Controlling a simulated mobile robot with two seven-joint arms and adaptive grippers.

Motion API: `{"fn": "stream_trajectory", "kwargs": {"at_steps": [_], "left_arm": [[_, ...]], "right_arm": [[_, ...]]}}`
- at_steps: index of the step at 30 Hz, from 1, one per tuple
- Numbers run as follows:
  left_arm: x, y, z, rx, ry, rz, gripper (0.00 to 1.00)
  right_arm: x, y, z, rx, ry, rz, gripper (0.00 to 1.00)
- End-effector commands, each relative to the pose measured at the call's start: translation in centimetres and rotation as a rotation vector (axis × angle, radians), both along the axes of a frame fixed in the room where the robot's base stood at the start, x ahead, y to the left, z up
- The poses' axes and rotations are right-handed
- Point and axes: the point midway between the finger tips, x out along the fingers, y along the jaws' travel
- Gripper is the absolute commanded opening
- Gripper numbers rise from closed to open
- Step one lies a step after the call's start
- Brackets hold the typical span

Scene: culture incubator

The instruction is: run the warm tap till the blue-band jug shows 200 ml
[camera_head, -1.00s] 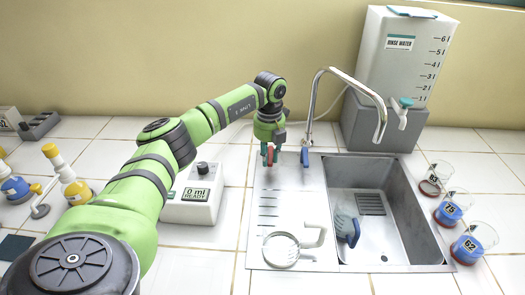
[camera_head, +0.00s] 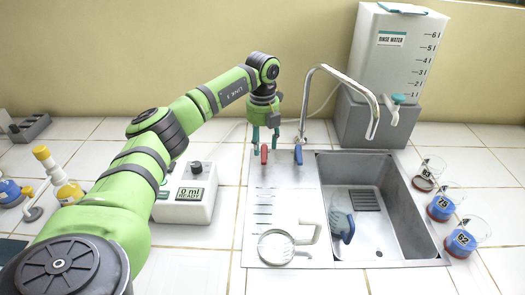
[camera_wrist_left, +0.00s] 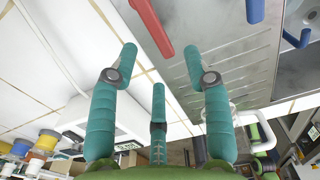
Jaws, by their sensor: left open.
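The tap spout (camera_head: 350,85) arches over the sink. Its red lever (camera_head: 264,153) and blue lever (camera_head: 298,154) stand at the sink's back left. My left gripper (camera_head: 264,138) is open and empty just above the red lever; the wrist view shows the fingers (camera_wrist_left: 160,62) apart and the red lever (camera_wrist_left: 152,28) beyond them. A clear jug with a white handle (camera_head: 310,238) stands on the drainboard; I see no blue band on it. A pale item with a blue part (camera_head: 343,228) lies in the sink; I cannot tell what it is. No water stream shows.
A meter (camera_head: 188,192) reads 0 ml READY. Several-litre rinse water tank (camera_head: 390,60) stands behind the sink (camera_head: 385,262). Three labelled beakers, one of them marked 62 (camera_head: 462,243), line the right side. Bottles, one yellow-topped (camera_head: 68,192), are at left.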

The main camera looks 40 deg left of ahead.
Motion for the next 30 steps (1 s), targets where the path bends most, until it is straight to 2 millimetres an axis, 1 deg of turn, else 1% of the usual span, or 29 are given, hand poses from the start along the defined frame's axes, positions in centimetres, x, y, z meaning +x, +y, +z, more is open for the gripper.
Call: {"fn": "stream_trajectory", "kwargs": {"at_steps": [1,6,9,12,17,30], "left_arm": [[0.1,0.0,1.4,-0.001,-0.006,0.000,0.49],[0.1,0.0,4.8,-0.001,-0.003,0.001,0.49],[0.0,0.0,6.3,-0.001,-0.002,0.001,0.49],[0.0,0.0,7.2,-0.001,-0.002,0.001,0.49],[0.0,0.0,7.7,0.000,0.000,0.000,0.49],[0.0,0.0,7.7,-0.001,-0.001,0.001,0.49]], "right_arm": [[0.0,0.0,0.0,0.000,0.000,0.000,0.49],[0.0,0.1,0.0,0.001,-0.001,-0.001,0.49],[0.0,0.1,0.0,0.001,-0.001,-0.001,0.49],[0.0,0.1,0.0,0.001,-0.001,-0.001,0.49],[0.0,0.1,0.0,0.001,-0.001,-0.001,0.49],[0.0,0.1,0.0,0.001,-0.001,-0.001,0.49]]}}
